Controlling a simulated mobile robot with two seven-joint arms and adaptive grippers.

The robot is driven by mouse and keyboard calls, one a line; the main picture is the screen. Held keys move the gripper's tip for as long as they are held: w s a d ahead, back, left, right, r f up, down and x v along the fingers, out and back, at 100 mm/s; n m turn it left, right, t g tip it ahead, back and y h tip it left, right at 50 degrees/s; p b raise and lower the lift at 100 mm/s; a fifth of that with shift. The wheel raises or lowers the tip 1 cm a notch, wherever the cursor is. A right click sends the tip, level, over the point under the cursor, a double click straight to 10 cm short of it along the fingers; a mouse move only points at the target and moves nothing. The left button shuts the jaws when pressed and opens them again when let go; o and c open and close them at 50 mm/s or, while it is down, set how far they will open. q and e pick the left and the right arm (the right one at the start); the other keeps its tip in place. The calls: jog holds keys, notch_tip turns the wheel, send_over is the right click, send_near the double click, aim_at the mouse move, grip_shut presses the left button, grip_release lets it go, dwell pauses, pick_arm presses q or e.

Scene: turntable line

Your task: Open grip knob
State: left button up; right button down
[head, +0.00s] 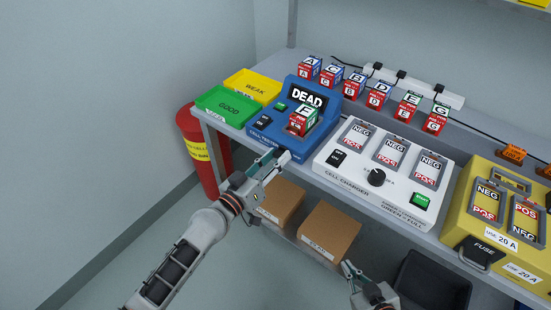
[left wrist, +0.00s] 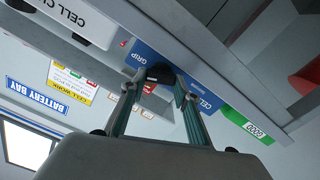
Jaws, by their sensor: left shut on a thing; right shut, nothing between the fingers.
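The blue cell tester (head: 328,108) stands on the bench. Its screen reads DEAD and a red and green cell marked F (head: 303,119) sits in it. The black grip knob (left wrist: 160,73) is on the tester's front, near the GRIP label, in the left wrist view. My left gripper (left wrist: 158,80) is shut on the knob, a finger on each side. In the head view my left gripper (head: 276,158) is at the tester's lower front edge and largely hides the knob. My right gripper (head: 347,268) is shut and empty, low in front of the shelf.
Green GOOD (head: 224,107) and yellow WEAK (head: 254,86) trays are left of the tester. Several cells stand behind. Cardboard boxes (head: 329,231) sit below the bench edge.

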pick_arm(q)
jog(key=shift+n, duration=0.5)
jog(key=o, duration=1.1)
